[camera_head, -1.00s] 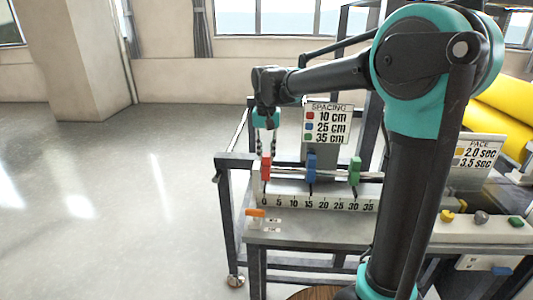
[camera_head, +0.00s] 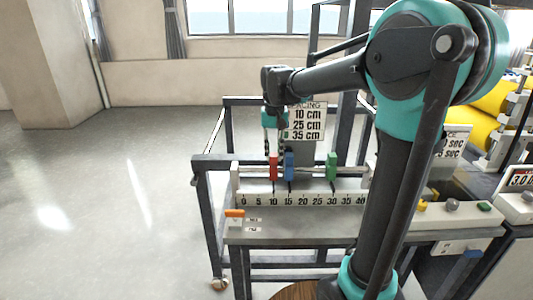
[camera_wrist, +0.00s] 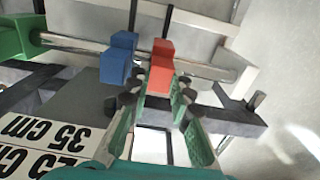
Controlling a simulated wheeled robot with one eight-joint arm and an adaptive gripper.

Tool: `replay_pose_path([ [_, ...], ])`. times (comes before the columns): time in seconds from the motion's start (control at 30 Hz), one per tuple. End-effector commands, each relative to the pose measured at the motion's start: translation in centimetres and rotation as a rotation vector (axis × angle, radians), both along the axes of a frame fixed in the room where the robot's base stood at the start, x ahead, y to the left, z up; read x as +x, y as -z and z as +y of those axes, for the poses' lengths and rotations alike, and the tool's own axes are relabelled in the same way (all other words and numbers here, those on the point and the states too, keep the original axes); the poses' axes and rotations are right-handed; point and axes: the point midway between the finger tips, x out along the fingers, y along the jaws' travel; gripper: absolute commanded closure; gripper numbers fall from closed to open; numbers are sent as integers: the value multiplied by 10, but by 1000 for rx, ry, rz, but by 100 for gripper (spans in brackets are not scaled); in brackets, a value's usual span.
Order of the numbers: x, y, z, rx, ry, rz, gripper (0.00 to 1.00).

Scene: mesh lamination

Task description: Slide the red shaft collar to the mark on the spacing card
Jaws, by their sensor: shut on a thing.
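The red shaft collar (camera_head: 273,167) sits on a metal rail, its pointer at about 10 on the white scale (camera_head: 352,200). My gripper (camera_head: 273,150) is above it, fingers pointing down and shut on the collar's upper part. In the wrist view the fingertips (camera_wrist: 158,94) are at the red collar (camera_wrist: 162,66). The blue collar (camera_head: 290,166) stands close to its right at about 15, with a small gap. The green collar (camera_head: 331,167) is at about 30. The spacing card (camera_head: 307,121) reads 10, 25 and 35 cm; my wrist hides its left edge.
Coloured knobs (camera_head: 452,205) and yellow rolls (camera_head: 485,125) are at the right. The rail left of the red collar is clear.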

Motion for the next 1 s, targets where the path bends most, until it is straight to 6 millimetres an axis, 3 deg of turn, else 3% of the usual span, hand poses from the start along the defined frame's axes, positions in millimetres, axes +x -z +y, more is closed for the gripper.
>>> replay_pose_path([
  [0.17, 0, 0, -4, -10, 3, 0, 100],
  [0.2, 0, 0, -4, -10, 3, 0, 79],
  [0.37, 0, 0, -4, -9, 4, 0, 59],
  [0.77, 0, 0, 0, -7, 1, 0, 59],
  [1.0, 1, 0, 30, -5, -3, 0, 59],
])
